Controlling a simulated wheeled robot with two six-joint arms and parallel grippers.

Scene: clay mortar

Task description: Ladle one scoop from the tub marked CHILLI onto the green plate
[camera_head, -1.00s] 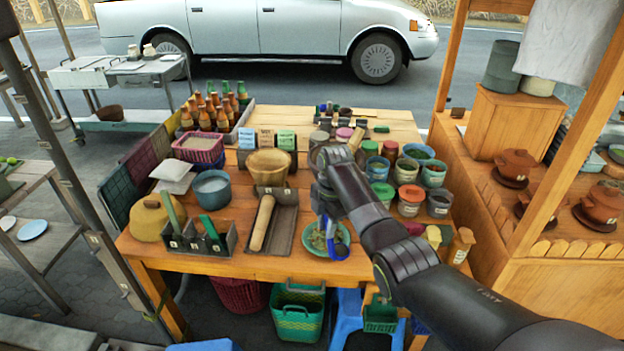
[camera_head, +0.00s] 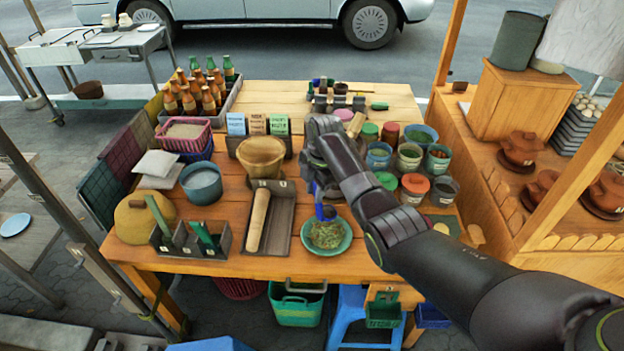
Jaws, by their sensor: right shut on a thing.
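The green plate (camera_head: 345,247) lies near the table's front edge, with a heap of greenish-brown shreds on it. My right gripper (camera_head: 325,200) points down just above the plate's back edge. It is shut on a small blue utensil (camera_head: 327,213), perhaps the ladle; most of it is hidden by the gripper. Several tubs stand right of my arm, among them an orange-rimmed tub (camera_head: 414,190) and a blue tub (camera_head: 379,156). Their labels are too small to read, so I cannot tell which one is marked CHILLI. My left gripper is not in view.
A wooden mortar (camera_head: 262,157) and a grey tray (camera_head: 280,225) with a wooden pestle (camera_head: 258,220) lie left of my gripper. A dark divided holder (camera_head: 185,243), a blue bucket (camera_head: 202,186) and bottles (camera_head: 205,92) are farther left. My arm crosses the table's right front.

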